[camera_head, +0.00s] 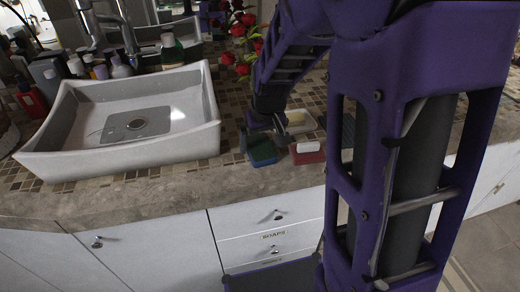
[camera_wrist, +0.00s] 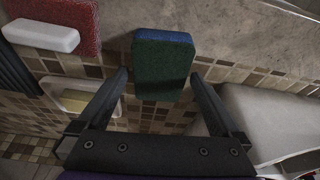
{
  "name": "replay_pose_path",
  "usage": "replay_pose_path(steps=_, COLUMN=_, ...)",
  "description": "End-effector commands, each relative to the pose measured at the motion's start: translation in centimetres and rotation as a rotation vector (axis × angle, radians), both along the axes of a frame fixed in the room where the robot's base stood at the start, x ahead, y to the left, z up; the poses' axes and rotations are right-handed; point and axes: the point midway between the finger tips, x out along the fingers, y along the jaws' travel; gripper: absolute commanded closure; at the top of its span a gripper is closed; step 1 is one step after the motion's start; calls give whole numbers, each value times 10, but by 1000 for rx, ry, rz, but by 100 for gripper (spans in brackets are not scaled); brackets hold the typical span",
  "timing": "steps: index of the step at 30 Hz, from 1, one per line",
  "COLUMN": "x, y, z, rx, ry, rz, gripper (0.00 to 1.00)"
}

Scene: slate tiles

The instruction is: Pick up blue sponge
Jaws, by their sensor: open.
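The blue sponge (camera_wrist: 163,65) lies on the counter in the wrist view, with a dark green scouring face up and a blue edge at its far side. In the head view it shows as a green and blue block (camera_head: 262,151) near the counter's front edge, right of the sink. My gripper (camera_wrist: 159,76) is open, with one finger on each side of the sponge and a gap on both sides. In the head view my gripper (camera_head: 262,135) is just above and behind the sponge, partly covering it. I cannot tell its exact height.
The white sink (camera_head: 122,119) stands to the left. Bottles (camera_head: 171,50) and red flowers (camera_head: 240,28) are at the back.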

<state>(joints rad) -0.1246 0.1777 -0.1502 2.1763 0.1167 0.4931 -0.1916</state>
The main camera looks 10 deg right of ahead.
Motion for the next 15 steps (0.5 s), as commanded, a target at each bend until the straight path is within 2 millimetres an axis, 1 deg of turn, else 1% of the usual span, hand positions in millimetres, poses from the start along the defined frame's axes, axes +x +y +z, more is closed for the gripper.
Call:
replay_pose_path(steps=8, x=0, y=0, z=-5, rx=0, ry=0, rz=0, gripper=0)
replay_pose_path(steps=15, x=0, y=0, z=-5, rx=0, ry=0, rz=0, gripper=0)
